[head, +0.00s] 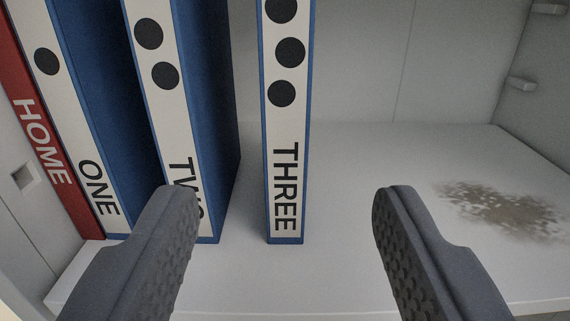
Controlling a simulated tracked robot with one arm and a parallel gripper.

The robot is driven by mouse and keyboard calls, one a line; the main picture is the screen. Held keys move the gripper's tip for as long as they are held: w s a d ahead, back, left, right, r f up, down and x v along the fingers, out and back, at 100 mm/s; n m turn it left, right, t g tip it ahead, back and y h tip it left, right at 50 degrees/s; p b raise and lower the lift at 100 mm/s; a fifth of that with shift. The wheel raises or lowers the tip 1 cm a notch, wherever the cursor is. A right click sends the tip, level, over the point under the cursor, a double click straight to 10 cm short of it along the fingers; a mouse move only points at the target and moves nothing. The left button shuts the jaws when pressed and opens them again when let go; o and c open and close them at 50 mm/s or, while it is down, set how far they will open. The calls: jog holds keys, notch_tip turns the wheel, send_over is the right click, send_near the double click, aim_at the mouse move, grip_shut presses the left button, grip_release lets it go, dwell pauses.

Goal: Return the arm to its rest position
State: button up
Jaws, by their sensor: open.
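My gripper (283,215) is open and empty, its two dark grey fingers reaching up from the bottom of the head view. It is in front of the shelf, and nothing is between the fingers at their tips. The blue and white binder marked THREE (286,130) stands upright beyond the gap between the fingers, apart from the others. The left finger covers part of the label on the binder marked TWO (180,120). I cannot tell how far the fingertips are from the binders.
The binder ONE (75,110) and the red HOME binder (45,150) stand at the left by the shelf wall. The white shelf floor (370,170) is clear at the right, apart from a brown stain (507,208).

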jog(key=s+r+g+p, duration=0.1)
jog(key=s+r, duration=0.2)
jog(key=r, duration=0.7)
jog(key=s+r+p, duration=0.2)
jog(key=s+r, duration=0.2)
jog(key=r, duration=0.7)
jog(key=s+r+g+p, duration=0.1)
jog(key=s+r, duration=0.3)
jog(key=r, duration=0.7)
jog(key=shift+g, duration=0.3)
